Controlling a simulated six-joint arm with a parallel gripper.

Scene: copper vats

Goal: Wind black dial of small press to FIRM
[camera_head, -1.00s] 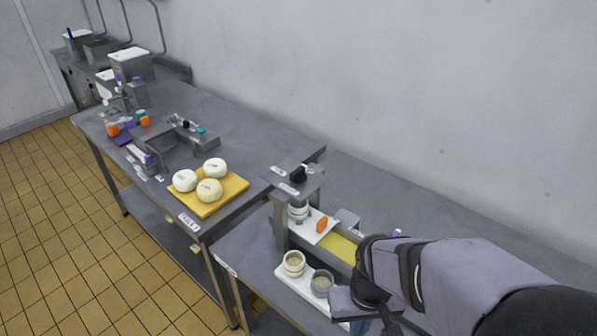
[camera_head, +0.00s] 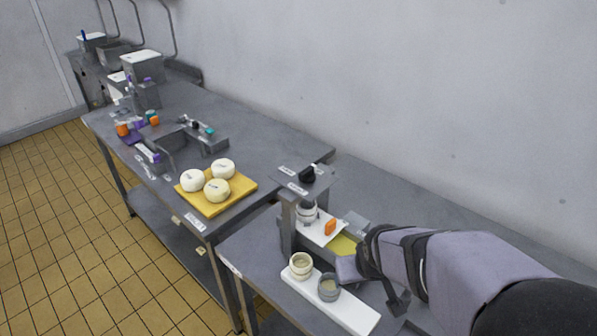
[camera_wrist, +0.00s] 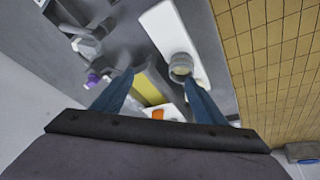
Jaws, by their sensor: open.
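The small press is a grey frame (camera_head: 288,225) at the near end of the bench in the head view. Its black dial (camera_head: 307,174) sits on top of the frame, with white labels beside it; their lettering is too small to read. A pale round mould stands under the press head. The dial does not show clearly there.
A white tray (camera_head: 345,308) with two small cups stands in front of the press. An orange block (camera_head: 330,227) lies on a white plate beside it. A yellow board (camera_head: 238,190) with three white cheeses is on the left table. The wall runs close behind.

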